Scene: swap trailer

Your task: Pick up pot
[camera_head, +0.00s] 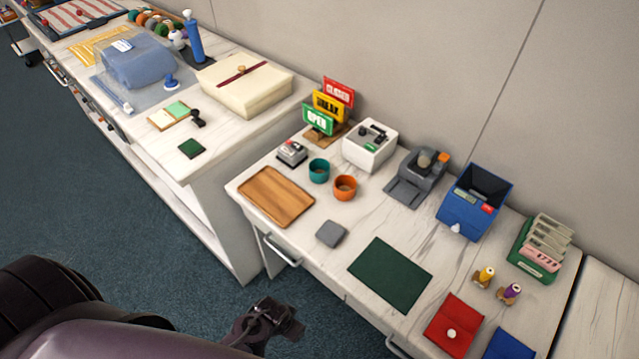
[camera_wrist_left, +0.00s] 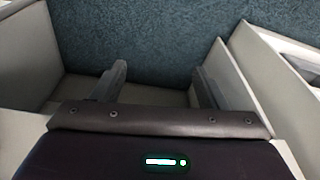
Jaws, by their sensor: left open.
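Two small round pots stand on the right-hand white counter: a teal pot (camera_head: 319,171) and an orange pot (camera_head: 345,187) to its right. I cannot tell which one the task means. My left gripper (camera_head: 282,315) is low in front of this counter, over the floor, well apart from both pots. In the left wrist view my left gripper (camera_wrist_left: 160,82) shows two spread fingers with nothing between them. No pot shows in that view. My right gripper is not in view.
A wooden tray (camera_head: 276,196) lies left of the pots, with a grey-and-red device (camera_head: 292,153) behind it. A white box (camera_head: 369,145), a sign stand (camera_head: 326,134) and a grey machine (camera_head: 416,178) stand near the wall. A green mat (camera_head: 390,274) lies flat further right.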

